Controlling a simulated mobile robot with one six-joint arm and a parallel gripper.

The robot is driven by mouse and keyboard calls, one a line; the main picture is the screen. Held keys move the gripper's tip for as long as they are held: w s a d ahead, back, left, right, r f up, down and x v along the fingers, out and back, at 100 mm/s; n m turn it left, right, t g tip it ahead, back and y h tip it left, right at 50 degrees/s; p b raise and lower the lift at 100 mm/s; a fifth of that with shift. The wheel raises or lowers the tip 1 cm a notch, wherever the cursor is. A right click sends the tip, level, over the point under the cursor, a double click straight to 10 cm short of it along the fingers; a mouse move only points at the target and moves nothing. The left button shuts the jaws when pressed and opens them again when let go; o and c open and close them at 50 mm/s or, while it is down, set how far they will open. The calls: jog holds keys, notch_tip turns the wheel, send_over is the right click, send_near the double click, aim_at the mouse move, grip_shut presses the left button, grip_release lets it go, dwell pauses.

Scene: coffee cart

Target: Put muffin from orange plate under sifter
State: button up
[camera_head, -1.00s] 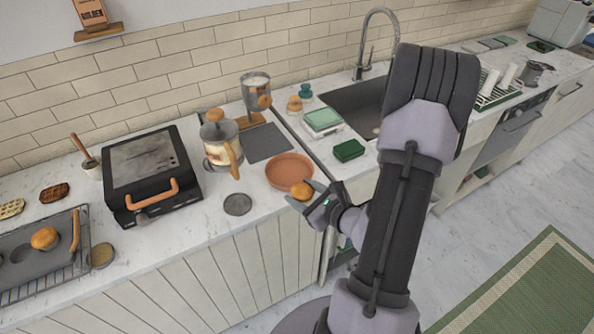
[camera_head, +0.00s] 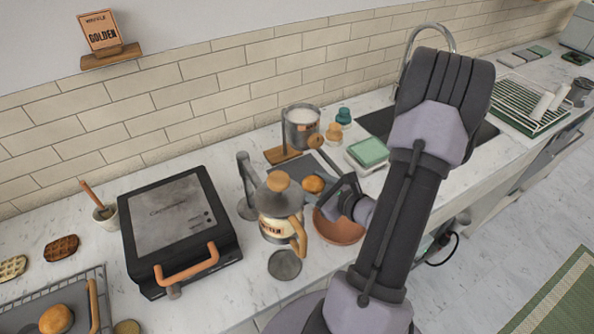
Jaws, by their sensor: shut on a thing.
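My gripper (camera_head: 333,193) is shut on a golden-brown muffin (camera_head: 313,184) and holds it at the fingertips, left of the arm. The orange plate (camera_head: 343,228) lies below and right of the muffin, partly covered by my gripper, and its visible part is bare. The sifter (camera_head: 300,128) is a metal cylinder with white powder in it and a wooden handle, standing behind the muffin toward the wall. A dark square mat (camera_head: 300,172) lies in front of the sifter, partly hidden. In the picture the muffin is over the mat's right part; its height above it cannot be told.
A glass-and-wood pot (camera_head: 278,208) stands just left of the muffin, with a grey post (camera_head: 247,185) behind it. A black press (camera_head: 178,225) is farther left. A green-topped box (camera_head: 367,153) and small jars (camera_head: 343,117) stand behind my gripper. A grey disc (camera_head: 285,265) lies in front.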

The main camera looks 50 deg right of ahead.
send_over(302, 179)
jog(key=s, duration=0.1)
jog(key=shift+a+f+b, duration=0.3)
jog(key=shift+f+b, duration=0.05)
jog(key=shift+f, duration=0.1)
jog(key=shift+w+d, duration=0.3)
jog(key=shift+w, duration=0.2)
notch_tip(302, 179, down, 4)
jog(key=shift+r+b, duration=0.2)
jog(key=shift+b, duration=0.55)
jog(key=shift+f, duration=0.2)
jog(key=o, duration=1.4)
jog(key=shift+r, duration=0.1)
jog(key=shift+c, duration=0.2)
